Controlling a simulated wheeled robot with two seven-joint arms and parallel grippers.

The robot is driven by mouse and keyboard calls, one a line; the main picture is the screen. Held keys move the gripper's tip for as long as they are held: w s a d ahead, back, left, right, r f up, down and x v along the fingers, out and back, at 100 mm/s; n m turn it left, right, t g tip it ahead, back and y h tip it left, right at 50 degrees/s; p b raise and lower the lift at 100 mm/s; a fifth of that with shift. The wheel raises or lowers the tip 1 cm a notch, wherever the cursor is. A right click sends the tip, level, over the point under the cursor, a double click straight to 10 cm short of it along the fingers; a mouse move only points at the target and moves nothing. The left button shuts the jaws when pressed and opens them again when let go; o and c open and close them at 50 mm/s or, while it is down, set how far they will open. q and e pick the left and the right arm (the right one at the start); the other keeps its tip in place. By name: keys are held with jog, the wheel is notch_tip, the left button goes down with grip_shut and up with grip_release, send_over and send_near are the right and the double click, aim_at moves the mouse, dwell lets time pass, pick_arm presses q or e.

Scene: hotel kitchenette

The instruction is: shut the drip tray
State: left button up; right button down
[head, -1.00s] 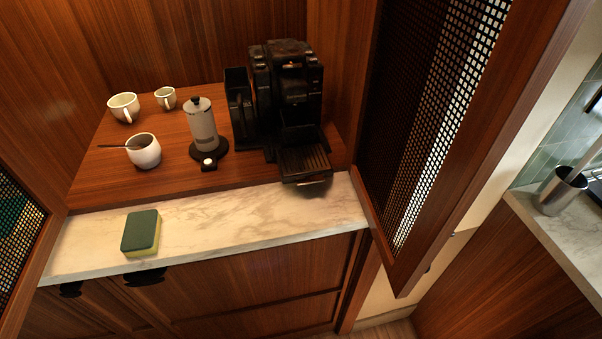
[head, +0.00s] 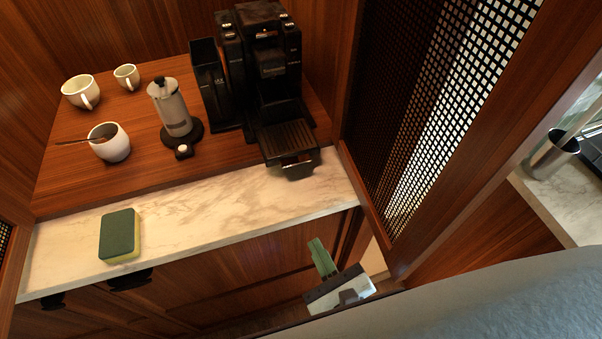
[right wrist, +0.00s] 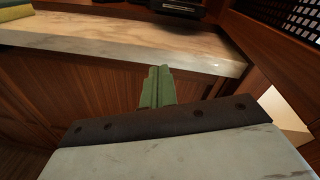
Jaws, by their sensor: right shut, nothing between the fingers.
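The underside of the machine's front shows at the top of the right wrist view (right wrist: 178,8). My right gripper (head: 318,245) is shut and empty, with green fingers together. It is below and in front of the marble counter edge, apart from the tray. The green fingers also show in the right wrist view (right wrist: 158,75). My left gripper is not in view.
Two cups (head: 80,90) and a white bowl with a spoon (head: 112,146) are farther left. A green sponge (head: 119,232) lies on the marble counter (head: 215,220). An open mesh door (head: 430,110) stands at the right.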

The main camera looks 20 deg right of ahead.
notch_tip(320, 180, up, 5)
jog(key=d+m+h, duration=0.1)
jog(key=m, duration=0.3)
jog(key=m+t+p, duration=0.1)
jog(key=p, duration=0.2)
send_near(296, 164)
jog(key=w, duration=0.6)
jog(key=shift+a, duration=0.25)
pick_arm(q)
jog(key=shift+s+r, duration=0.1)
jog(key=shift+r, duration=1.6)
pick_arm(e)
jog(key=shift+w, duration=0.45)
